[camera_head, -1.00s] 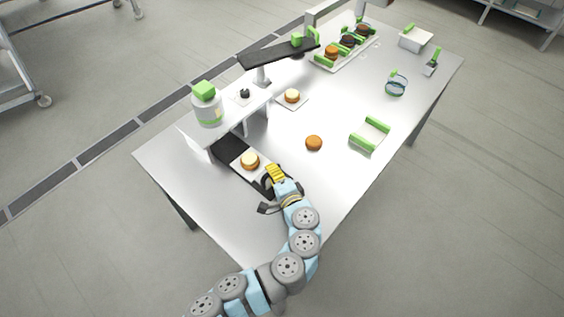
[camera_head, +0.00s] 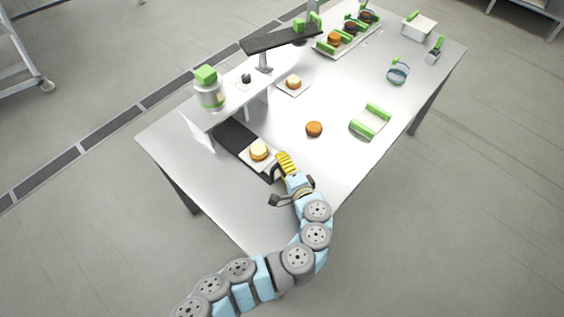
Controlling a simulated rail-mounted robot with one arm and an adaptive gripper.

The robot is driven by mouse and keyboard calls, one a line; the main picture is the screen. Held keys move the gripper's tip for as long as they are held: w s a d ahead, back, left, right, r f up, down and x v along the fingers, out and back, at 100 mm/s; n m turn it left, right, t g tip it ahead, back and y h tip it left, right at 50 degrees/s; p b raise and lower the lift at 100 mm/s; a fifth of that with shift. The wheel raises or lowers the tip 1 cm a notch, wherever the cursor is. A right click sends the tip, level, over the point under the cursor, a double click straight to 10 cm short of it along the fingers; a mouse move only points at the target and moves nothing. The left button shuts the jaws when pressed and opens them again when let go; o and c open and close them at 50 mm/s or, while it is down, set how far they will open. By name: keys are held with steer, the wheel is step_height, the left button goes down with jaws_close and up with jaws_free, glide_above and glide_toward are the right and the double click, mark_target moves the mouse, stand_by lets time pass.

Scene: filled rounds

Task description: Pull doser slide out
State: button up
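The doser slide (camera_head: 234,137) is a dark flat strip that sticks out from under the white doser stand (camera_head: 200,132) toward the front of the table. A small white square plate (camera_head: 246,160) with a round bun (camera_head: 259,150) lies on it near its outer end. My gripper (camera_head: 284,163), with yellow fingers, is low at the outer end of the slide, just right of the plate. The fingers appear to be at or touching the slide's end. Any handle there is hidden, and the finger gap cannot be made out.
A green-capped jar (camera_head: 209,92) stands on the doser stand. A bun on a plate (camera_head: 293,83), a loose brown bun (camera_head: 314,129) and a green-sided holder (camera_head: 370,121) are farther right. A tray (camera_head: 346,43) with filled rounds is at the back. The table's front left is clear.

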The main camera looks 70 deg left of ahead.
steer(key=shift+a, duration=0.1)
steer(key=d, duration=0.4)
steer(key=d+r, duration=0.1)
steer(key=d, duration=0.3)
steer(key=d+r, duration=0.1)
steer(key=d, duration=0.2)
steer(key=shift+w+d+r, duration=0.15)
steer(key=shift+d, duration=0.25)
